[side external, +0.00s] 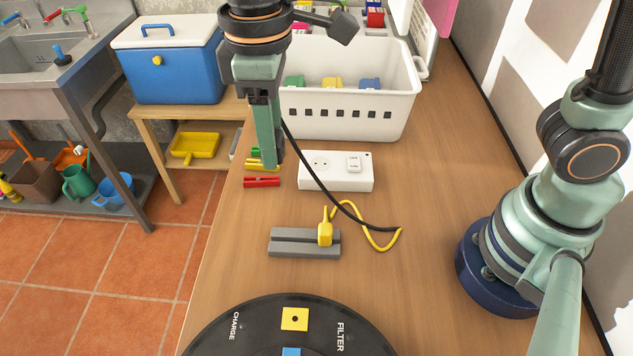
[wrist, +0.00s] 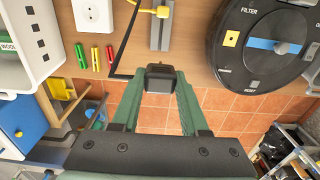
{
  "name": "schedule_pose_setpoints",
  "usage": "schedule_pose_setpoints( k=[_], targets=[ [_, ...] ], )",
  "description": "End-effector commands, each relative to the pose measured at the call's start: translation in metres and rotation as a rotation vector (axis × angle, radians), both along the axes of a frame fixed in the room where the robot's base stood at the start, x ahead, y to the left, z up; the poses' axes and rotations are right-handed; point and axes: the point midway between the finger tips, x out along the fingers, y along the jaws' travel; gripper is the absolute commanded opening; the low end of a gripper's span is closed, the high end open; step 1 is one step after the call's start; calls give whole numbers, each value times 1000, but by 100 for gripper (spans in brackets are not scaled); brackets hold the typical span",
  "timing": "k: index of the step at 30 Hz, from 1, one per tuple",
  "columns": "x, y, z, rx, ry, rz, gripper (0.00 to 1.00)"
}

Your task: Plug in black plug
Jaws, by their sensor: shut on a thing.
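My gripper (side external: 270,155) is above the table's left edge in the side view. In the wrist view its two fingers (wrist: 159,88) are closed on the sides of the black plug (wrist: 160,77). The black plug cannot be made out in the side view, but its black cable (side external: 318,180) runs from the gripper down to the table. The white socket block (side external: 337,171) lies to the right of the gripper, with a round socket (side external: 320,163) and a switch. It also shows at the top left of the wrist view (wrist: 93,14). The plug is apart from it.
A yellow plug (side external: 325,230) stands on a grey grooved holder (side external: 290,242), its yellow cable looping right. Red, yellow and green clips (side external: 262,182) lie left of the socket block. A white basket (side external: 345,115) stands behind; a black round dial (side external: 250,325) is in front.

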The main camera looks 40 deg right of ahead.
Motion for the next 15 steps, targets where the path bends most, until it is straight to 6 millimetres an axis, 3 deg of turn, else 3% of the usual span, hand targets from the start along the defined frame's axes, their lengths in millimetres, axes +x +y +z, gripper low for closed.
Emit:
schedule_pose_setpoints(
  k=[15],
  targets=[
    [5,-5,-3,-1,1,-3,0]
  ],
)
